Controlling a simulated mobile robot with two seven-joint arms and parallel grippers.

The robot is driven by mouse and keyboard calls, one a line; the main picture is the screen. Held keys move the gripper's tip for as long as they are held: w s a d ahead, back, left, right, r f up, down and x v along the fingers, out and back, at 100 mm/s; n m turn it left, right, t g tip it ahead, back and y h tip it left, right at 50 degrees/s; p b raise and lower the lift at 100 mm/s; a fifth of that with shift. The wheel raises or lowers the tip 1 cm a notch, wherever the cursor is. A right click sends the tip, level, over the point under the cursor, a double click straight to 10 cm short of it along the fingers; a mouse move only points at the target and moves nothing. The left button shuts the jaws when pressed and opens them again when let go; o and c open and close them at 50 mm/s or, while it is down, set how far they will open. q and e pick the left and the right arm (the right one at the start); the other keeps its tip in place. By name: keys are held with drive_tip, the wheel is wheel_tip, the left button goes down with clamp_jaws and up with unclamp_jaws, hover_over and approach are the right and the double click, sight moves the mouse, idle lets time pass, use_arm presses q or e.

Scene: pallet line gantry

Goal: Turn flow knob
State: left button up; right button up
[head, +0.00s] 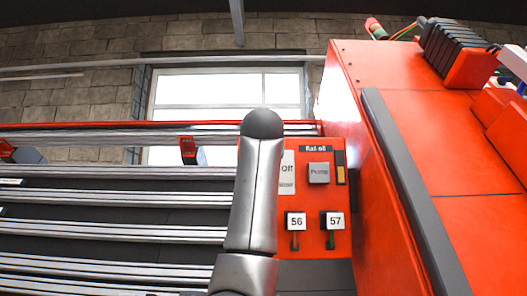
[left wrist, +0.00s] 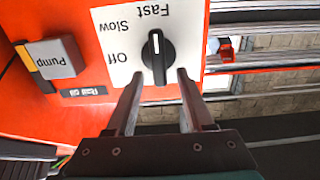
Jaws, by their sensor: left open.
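The black flow knob (left wrist: 157,60) sits on a white plate (left wrist: 112,42) marked Off, Slow and Fast, upside down in the left wrist view. Its white line points up in that picture, towards Fast. My left gripper (left wrist: 159,76) is open, its two fingertips apart on either side of the knob's near end. I cannot tell whether they touch it. In the head view my left arm covers the knob and gripper; only the plate's right part (head: 287,180) with Off shows. My right gripper is not in view.
The red panel (head: 312,255) also carries a grey Pump button (head: 319,173) and two small switches labelled 56 (head: 296,221) and 57 (head: 334,221). A large red housing (head: 440,150) stands right of it. Metal rails (head: 110,198) run off to the left.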

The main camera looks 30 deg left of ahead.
use_arm(q)
drive_tip(key=shift+w+a, duration=0.4)
drive_tip(key=shift+w, duration=0.2)
drive_tip(key=shift+c, duration=0.4)
clamp_jaws()
